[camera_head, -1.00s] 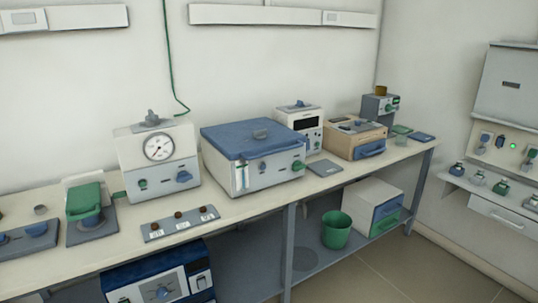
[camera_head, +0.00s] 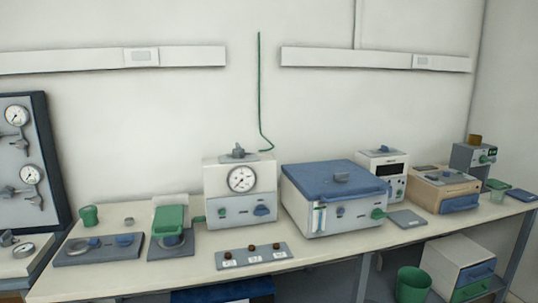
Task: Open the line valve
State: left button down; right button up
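Neither of my grippers is in view. A dark-framed panel (camera_head: 47,160) stands at the left edge, with two round gauges, an upper one (camera_head: 17,115) and a lower one (camera_head: 31,174). Grey valve-like fittings sit beside these gauges, an upper one (camera_head: 20,144) and a lower one (camera_head: 36,199). I cannot tell which fitting is the line valve, or whether any is open. A white unit (camera_head: 226,177) on the bench has a dial gauge, a grey knob (camera_head: 238,151) on top and a blue knob (camera_head: 262,210) in front.
A long bench (camera_head: 130,278) holds a blue-lidded box (camera_head: 335,179), a green-lidded device (camera_head: 170,218), a green cup (camera_head: 89,215) and a plate with several dark knobs (camera_head: 252,256). A green bin (camera_head: 413,284) and a white drawer cabinet (camera_head: 446,262) stand below at right.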

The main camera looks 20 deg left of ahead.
aim_at(238, 150)
jog(key=i+l+u, duration=0.3)
jog(key=i+l, duration=0.3)
jog(key=i, duration=0.35)
jog(key=i+l+u, duration=0.3)
jog(key=i+l, duration=0.55)
jog(key=i, duration=0.05)
